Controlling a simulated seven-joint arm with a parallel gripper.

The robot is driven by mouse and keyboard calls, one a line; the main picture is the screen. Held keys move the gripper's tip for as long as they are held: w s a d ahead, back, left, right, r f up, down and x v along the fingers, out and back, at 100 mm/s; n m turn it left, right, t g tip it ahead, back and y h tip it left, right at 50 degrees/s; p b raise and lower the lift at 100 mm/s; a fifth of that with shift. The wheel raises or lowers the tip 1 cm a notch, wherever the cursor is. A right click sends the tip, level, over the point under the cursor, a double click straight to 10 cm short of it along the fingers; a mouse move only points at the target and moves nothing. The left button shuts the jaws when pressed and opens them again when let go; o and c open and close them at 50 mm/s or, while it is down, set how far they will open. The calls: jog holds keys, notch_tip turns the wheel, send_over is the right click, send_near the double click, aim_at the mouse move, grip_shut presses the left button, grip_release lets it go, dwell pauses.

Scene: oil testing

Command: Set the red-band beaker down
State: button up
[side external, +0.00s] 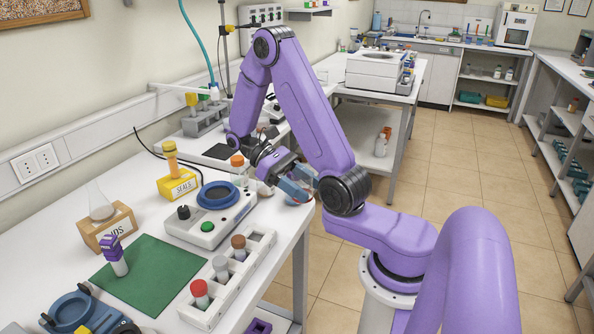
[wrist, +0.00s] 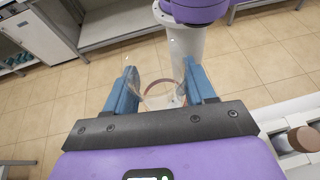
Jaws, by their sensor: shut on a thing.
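My gripper (side external: 294,187) is at the right edge of the white table in the side view, right of the blue-ringed device. In the wrist view its two blue fingers (wrist: 163,88) are shut on the clear glass red-band beaker (wrist: 160,98), which shows a pale reddish band. In the side view the beaker is mostly hidden by the fingers. Tiled floor and my base show behind the beaker in the wrist view. Whether its bottom touches the table is hidden.
A device with a blue ring (side external: 218,194) and a white rack (side external: 258,262) of capped vials stand nearby. A green mat (side external: 150,286) holds a purple-topped vial (side external: 115,258). A yellow SEALS box (side external: 180,186) stands behind. The mat's right half is clear.

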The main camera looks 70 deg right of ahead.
jog(key=a+m+t+y, duration=0.5)
jog(key=a+m+y, duration=0.1)
jog(key=m+y, duration=0.3)
notch_tip(320, 180, up, 10)
jog(key=m+t+h, duration=0.8)
jog(key=m+t, duration=1.4)
jog(key=m, duration=0.1)
send_over(271, 226)
jog(key=shift+g+y, duration=0.3)
notch_tip(271, 226, down, 20)
jog(key=shift+d+r, duration=0.15)
jog(key=shift+f, duration=0.5)
jog(key=o, duration=1.1)
jog(key=shift+a, duration=0.2)
